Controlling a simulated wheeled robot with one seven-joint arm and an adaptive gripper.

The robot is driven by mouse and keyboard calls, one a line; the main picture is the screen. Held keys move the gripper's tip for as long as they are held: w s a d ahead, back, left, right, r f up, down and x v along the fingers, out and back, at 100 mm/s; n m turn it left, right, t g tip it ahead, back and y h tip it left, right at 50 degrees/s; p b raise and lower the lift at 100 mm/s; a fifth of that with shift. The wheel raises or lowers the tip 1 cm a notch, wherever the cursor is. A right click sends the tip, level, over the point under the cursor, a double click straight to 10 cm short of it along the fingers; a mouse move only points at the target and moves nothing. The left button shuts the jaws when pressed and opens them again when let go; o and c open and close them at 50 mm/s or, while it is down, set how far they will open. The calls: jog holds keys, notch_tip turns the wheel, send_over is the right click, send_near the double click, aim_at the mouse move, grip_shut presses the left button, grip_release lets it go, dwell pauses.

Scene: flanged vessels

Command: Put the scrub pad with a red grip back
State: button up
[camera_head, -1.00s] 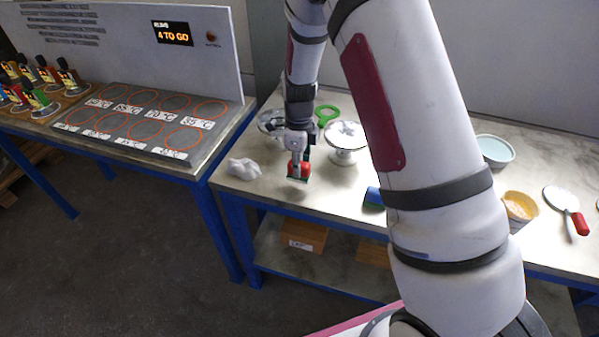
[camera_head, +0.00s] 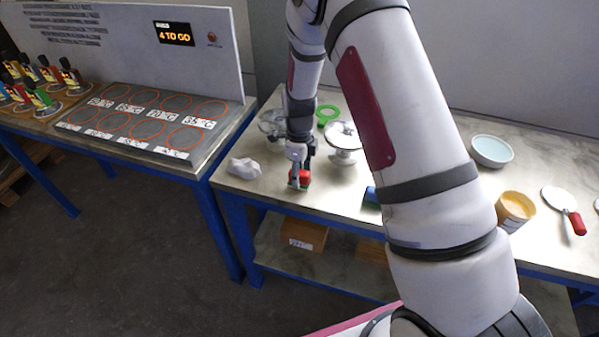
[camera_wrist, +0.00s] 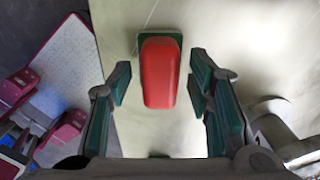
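The scrub pad with a red grip (camera_head: 301,178) stands on the steel table near its front edge, with its green base down. In the wrist view its red grip (camera_wrist: 160,75) lies between my two fingers, with a narrow gap on each side. My gripper (camera_head: 298,168) is open and low around the pad; it also shows in the wrist view (camera_wrist: 160,85). My fingers hide part of the pad in the head view.
A crumpled white cloth (camera_head: 244,168) lies left of the pad. A flanged white vessel (camera_head: 343,140) stands behind right, and a green ring (camera_head: 327,114) lies farther back. A blue-topped item (camera_head: 371,195) is partly behind my arm. A tan cup (camera_head: 514,209) stands to the right.

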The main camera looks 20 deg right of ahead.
jog(key=s+r+n+t+b, duration=0.1)
jog(key=s+r+n, duration=0.2)
jog(key=r, duration=0.8)
jog(key=s+r+n, duration=0.3)
jog(key=r, duration=0.9)
jog(key=s+r+n+t, duration=0.2)
jog(key=s+r+n, duration=0.3)
jog(key=s+n, duration=0.4)
jog(key=s+r+n+t, duration=0.2)
jog(key=s+r+n, duration=0.4)
jog(key=s+n, duration=0.4)
jog(key=s, duration=0.3)
jog(key=shift+s+r, duration=0.15)
jog(key=shift+s, duration=0.1)
